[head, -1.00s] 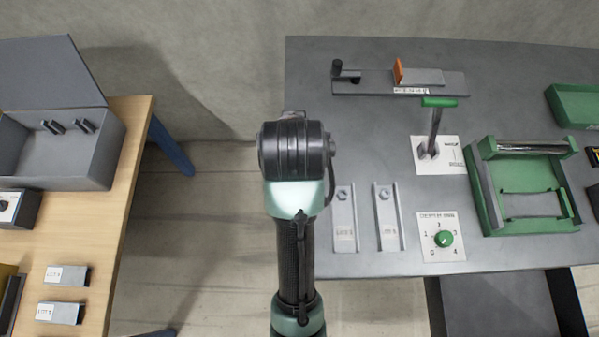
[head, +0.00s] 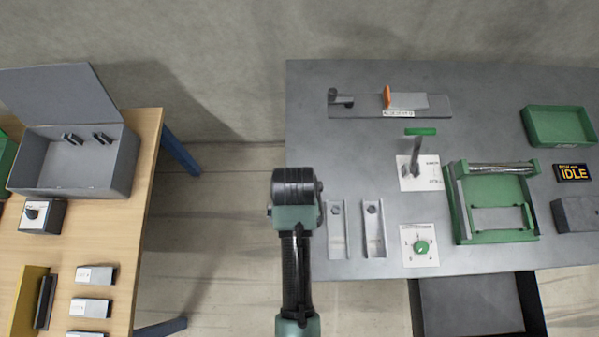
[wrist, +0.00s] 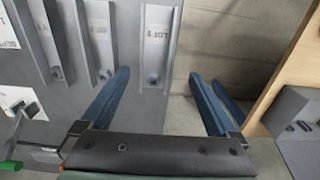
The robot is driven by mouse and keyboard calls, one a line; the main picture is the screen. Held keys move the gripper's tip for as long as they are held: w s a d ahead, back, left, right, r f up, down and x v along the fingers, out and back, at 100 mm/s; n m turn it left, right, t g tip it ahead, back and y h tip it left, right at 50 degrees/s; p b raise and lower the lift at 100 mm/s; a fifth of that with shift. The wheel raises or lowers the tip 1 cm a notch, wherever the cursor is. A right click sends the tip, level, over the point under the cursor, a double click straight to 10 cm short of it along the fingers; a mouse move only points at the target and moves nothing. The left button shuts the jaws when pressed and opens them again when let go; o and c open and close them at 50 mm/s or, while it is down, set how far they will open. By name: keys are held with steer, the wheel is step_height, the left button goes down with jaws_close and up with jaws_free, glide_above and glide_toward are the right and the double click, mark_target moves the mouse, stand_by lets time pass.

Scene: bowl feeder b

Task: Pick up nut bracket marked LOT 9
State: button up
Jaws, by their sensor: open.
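Several grey channel-shaped brackets with nuts lie side by side on the grey table. In the head view I see a left bracket (head: 338,230) and a right bracket (head: 374,228); my arm may hide another. In the wrist view, one bracket (wrist: 150,62) bears a label starting LOT, its number too small to read surely. Beside it are a middle bracket (wrist: 99,55) and a left one (wrist: 44,45). My gripper (wrist: 158,76) is open and empty, its blue fingers either side of the LOT bracket's near end, contact unclear. My arm hides the gripper in the head view.
A dial plate (head: 421,245), a green-handled lever (head: 414,155) and a green frame (head: 490,204) stand right of the brackets. A wooden table (head: 140,190) with an open grey box (head: 75,165) is at left, across a floor gap.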

steer(key=shift+s+d+f+p, duration=0.1)
steer(key=shift+d+f+p, duration=0.05)
steer(key=shift+f, duration=0.85)
steer(key=shift+s+d+f+p, duration=0.1)
steer(key=shift+f+p, duration=0.05)
steer(key=shift+f, duration=0.85)
steer(key=shift+d+f+p, duration=0.15)
steer(key=shift+f, duration=0.85)
steer(key=c, duration=1.4)
jaws_close()
steer(key=shift+r, duration=0.15)
